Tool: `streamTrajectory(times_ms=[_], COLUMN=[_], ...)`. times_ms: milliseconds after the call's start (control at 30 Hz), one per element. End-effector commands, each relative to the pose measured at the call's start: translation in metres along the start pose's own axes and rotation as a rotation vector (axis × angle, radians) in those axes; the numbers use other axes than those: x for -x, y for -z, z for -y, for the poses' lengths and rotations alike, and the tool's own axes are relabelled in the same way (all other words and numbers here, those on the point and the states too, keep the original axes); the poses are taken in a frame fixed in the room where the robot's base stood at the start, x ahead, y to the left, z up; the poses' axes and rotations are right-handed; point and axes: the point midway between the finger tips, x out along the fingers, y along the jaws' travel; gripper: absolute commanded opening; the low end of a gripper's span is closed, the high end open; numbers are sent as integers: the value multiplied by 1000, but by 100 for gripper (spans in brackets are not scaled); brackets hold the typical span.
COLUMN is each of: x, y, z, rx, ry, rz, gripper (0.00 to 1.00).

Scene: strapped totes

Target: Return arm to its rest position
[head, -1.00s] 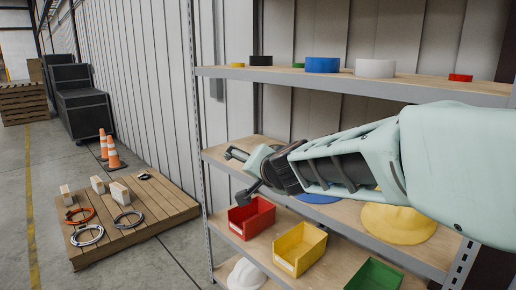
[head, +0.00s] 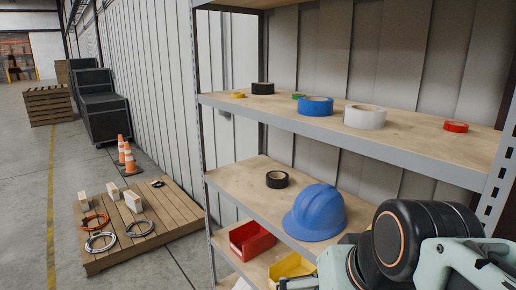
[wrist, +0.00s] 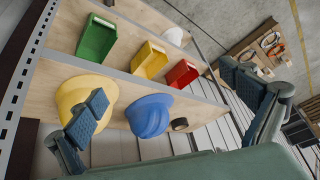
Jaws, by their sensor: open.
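My gripper (wrist: 162,84) is open and empty in the wrist view, its two dark-padded fingers spread wide on either side. In the head view my arm is folded low at the right, in front of the shelf, and the gripper is mostly out of the picture. In the wrist view the left finger overlaps the yellow hard hat (wrist: 75,92). The blue hard hat (wrist: 148,116) shows between the fingers, apart from them, and also on the middle shelf in the head view (head: 315,212).
The shelving rack (head: 330,128) stands close in front, with several tape rolls on its upper board. A red bin (head: 250,241) and a yellow bin (head: 291,266) sit below. A pallet (head: 160,228) with cable coils and blocks lies left. Open floor (head: 25,180) is at far left.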

Motion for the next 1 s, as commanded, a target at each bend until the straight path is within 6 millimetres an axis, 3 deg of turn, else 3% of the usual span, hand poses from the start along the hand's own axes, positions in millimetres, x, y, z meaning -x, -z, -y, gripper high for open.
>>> streamTrajectory(times_ms=[167, 1000], x=[12, 12], y=[-17, -17], z=[-20, -20], rx=[7, 7], ry=[-86, -86], rz=[37, 37], gripper=[98, 98])
